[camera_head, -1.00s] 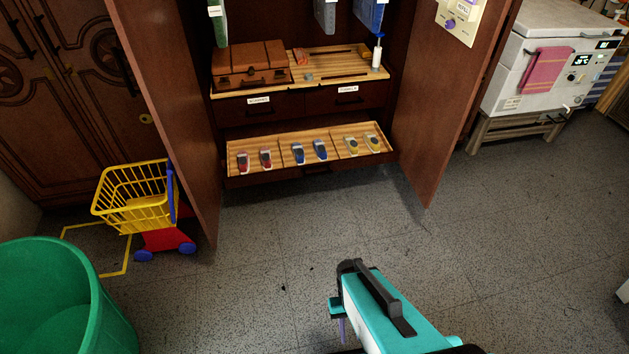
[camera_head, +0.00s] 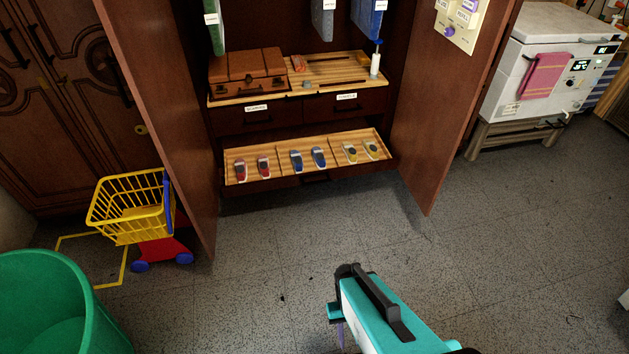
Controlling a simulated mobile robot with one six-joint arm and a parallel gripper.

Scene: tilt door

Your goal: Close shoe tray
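The shoe tray (camera_head: 304,181) is a low wooden pull-out tray at the bottom of the open wardrobe, and it stands pulled out. It holds pairs of red shoes (camera_head: 252,168), blue shoes (camera_head: 307,159) and yellow shoes (camera_head: 360,152) in separate compartments. A dark handle (camera_head: 315,179) shows on its front. My teal arm rises from the bottom edge of the view, well in front of the tray and apart from it. The fingers of my gripper cannot be made out.
Open wardrobe doors stand left (camera_head: 165,120) and right (camera_head: 445,110) of the tray. A yellow toy cart (camera_head: 135,210) and a green bin (camera_head: 50,305) are at left. A white cooler (camera_head: 545,75) stands at right. The floor before the tray is clear.

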